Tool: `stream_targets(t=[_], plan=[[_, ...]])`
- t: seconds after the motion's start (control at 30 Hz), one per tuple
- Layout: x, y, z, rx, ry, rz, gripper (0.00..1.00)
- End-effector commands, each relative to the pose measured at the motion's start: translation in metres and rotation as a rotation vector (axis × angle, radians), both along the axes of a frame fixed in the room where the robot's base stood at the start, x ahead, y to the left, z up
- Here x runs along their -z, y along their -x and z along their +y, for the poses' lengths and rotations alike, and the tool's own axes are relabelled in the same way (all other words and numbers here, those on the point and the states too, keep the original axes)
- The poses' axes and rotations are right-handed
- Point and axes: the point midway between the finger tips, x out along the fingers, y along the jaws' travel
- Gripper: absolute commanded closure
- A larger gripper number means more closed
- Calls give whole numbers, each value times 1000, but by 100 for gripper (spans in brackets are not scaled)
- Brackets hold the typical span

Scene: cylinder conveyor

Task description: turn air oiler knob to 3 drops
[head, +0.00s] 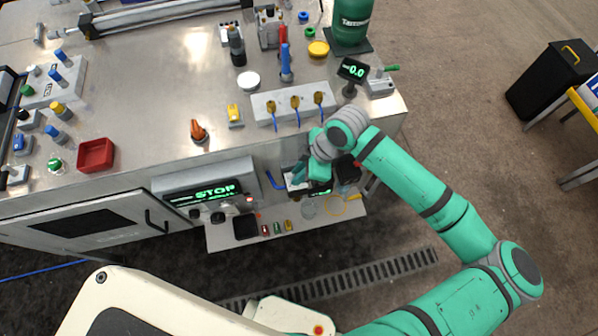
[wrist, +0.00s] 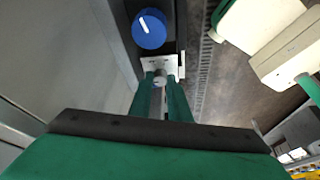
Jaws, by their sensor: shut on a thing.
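My gripper (wrist: 161,84) is shut on a small grey knob (wrist: 160,75) in the wrist view. The knob stands in front of a white plate (wrist: 152,67); its scale or drop marking cannot be read. In the head view my gripper (head: 299,176) is at the front face of the bench, below the tabletop edge, and the wrist hides most of the knob's unit. Part of a pale plate (head: 297,187) shows beside the fingers there.
A round blue knob (wrist: 149,29) with a white line sits just beyond the grey knob.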

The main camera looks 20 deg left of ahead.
Motion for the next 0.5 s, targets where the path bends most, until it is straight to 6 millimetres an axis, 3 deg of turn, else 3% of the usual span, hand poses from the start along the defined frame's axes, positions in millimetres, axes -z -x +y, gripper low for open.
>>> stream_targets(t=[0.5], plan=[[-1, 4, -1, 425, -2, -1, 100]])
